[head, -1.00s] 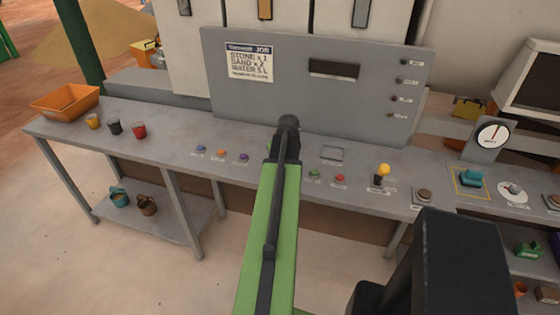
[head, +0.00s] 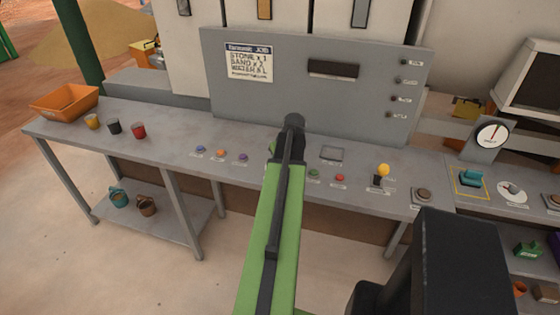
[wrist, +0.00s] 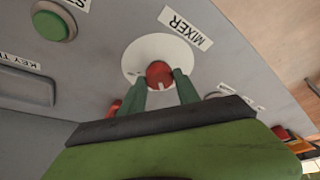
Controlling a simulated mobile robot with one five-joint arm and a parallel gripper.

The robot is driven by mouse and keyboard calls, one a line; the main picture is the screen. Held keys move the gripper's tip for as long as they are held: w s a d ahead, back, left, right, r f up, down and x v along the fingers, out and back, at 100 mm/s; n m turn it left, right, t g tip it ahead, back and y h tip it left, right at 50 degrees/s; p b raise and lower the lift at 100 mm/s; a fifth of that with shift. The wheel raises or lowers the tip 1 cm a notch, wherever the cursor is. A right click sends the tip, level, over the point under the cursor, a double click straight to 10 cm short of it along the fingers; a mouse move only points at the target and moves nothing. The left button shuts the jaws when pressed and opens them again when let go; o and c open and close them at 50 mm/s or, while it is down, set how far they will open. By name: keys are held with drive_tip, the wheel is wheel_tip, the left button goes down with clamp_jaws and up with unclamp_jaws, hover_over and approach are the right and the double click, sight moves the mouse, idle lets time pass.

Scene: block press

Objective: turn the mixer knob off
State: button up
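In the wrist view the mixer knob (wrist: 159,73) is a round red knob with a pale mark, on a white disc (wrist: 135,55) beside an upside-down MIXER label (wrist: 185,28). My gripper (wrist: 160,80) has its two green fingers on either side of the knob. No gap shows between the fingertips and the knob's sides, so it looks shut on it. In the head view my green arm hides the gripper and the mixer knob.
A green button (wrist: 50,25) lies near the knob in the wrist view. In the head view the grey bench (head: 180,150) carries small coloured controls, a yellow-topped lever (head: 383,171) and an orange tray (head: 64,102). A tall grey panel (head: 290,100) stands behind.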

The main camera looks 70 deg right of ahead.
drive_tip(key=o, duration=0.4)
drive_tip(key=p+v, duration=1.6)
drive_tip(key=v, duration=0.1)
drive_tip(key=shift+s+a+r, duration=0.1)
drive_tip(key=shift+r, duration=0.05)
